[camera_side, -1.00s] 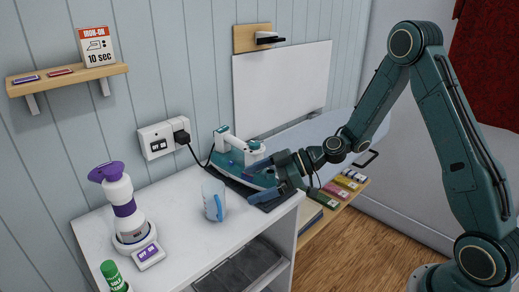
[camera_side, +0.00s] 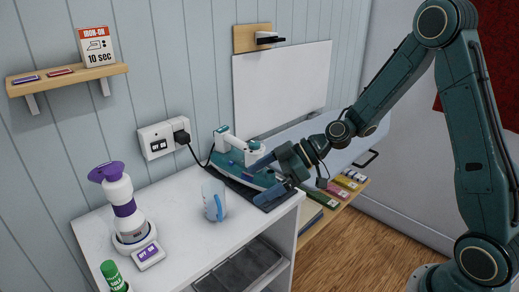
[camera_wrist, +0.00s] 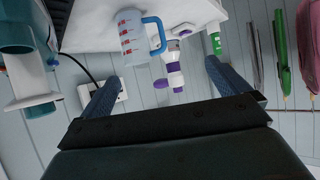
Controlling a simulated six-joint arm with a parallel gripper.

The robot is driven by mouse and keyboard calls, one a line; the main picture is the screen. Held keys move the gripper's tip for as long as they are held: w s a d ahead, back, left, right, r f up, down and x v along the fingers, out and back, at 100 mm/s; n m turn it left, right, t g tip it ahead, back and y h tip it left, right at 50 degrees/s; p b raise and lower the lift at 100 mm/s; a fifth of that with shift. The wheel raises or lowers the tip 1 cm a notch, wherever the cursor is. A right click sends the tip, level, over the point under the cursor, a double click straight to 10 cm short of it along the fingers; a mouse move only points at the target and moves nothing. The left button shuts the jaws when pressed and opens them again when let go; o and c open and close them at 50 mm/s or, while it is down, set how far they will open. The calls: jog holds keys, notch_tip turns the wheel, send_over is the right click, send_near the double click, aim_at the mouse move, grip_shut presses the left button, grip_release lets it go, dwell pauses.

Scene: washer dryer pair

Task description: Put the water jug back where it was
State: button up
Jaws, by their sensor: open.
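The water jug (camera_side: 213,201) is a clear jug with a blue handle, standing upright on the white countertop (camera_side: 180,222). In the wrist view the jug (camera_wrist: 130,38) shows red markings and its blue handle, and lies beyond and between my open fingers. My gripper (camera_side: 265,177) is open, to the right of the jug, in front of the iron. Its fingers show in the wrist view (camera_wrist: 160,82) with nothing between them. The jug and my gripper are apart.
A teal and white iron (camera_side: 240,152) rests on a dark pad behind my gripper. A white and purple device (camera_side: 124,208) and a green-capped bottle (camera_side: 112,276) stand at the left of the counter. A wall socket (camera_side: 160,140) with a cable is behind.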

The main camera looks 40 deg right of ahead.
jog(key=s+d+r+m+h, duration=0.2)
jog(key=s+r+m+h, duration=0.1)
jog(key=s, duration=0.5)
jog(key=s+d+r+m+g+h, duration=0.1)
jog(key=s+d+r+m+h, duration=0.2)
jog(key=s, duration=0.6)
jog(key=s+d+r+m+h, duration=0.3)
jog(key=s+r, duration=0.3)
jog(key=s, duration=0.3)
jog(key=shift+d+m+h, duration=0.2)
jog(key=shift+m+h, duration=0.1)
jog(key=shift+m, duration=0.5)
